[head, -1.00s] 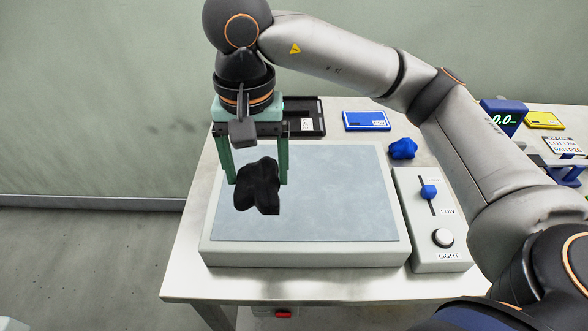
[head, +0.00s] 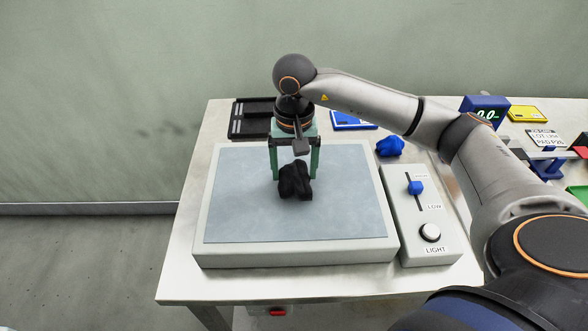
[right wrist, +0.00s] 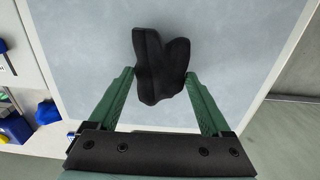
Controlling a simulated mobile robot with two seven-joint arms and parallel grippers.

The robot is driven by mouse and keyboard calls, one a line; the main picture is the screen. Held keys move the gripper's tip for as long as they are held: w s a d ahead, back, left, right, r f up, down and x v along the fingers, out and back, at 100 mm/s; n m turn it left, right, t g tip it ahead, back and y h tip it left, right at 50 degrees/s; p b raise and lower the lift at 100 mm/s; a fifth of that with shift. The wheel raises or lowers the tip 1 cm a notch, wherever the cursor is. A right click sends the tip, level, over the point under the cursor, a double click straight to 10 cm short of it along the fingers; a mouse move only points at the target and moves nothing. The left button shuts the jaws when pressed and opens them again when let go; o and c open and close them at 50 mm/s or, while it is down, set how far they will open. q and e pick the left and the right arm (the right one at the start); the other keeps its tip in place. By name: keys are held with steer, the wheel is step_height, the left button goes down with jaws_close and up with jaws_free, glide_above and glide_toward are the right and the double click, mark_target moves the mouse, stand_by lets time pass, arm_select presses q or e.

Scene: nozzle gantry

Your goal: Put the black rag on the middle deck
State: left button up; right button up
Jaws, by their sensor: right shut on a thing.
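The black rag (head: 295,183) is a crumpled dark lump between the green fingers of my right gripper (head: 295,175), over the middle of the grey-blue deck (head: 240,215). My right gripper is shut on the rag and points down. In the right wrist view, the rag (right wrist: 158,65) sits between the two fingertips (right wrist: 160,78) with the deck (right wrist: 230,30) behind it. I cannot tell whether the rag touches the deck. My left gripper is not in view.
A control box with a blue slider (head: 415,188) and a LIGHT knob (head: 430,232) stands right of the deck. A blue rag (head: 390,146) lies behind the box. A black tray (head: 250,118) and a blue panel (head: 350,121) lie behind the deck. The deck's front is clear.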

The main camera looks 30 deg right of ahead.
steer(key=shift+f, duration=0.65)
steer(key=shift+f, duration=0.1)
steer(key=shift+f, duration=0.15)
steer(key=o, duration=1.1)
steer(key=shift+o, duration=0.2)
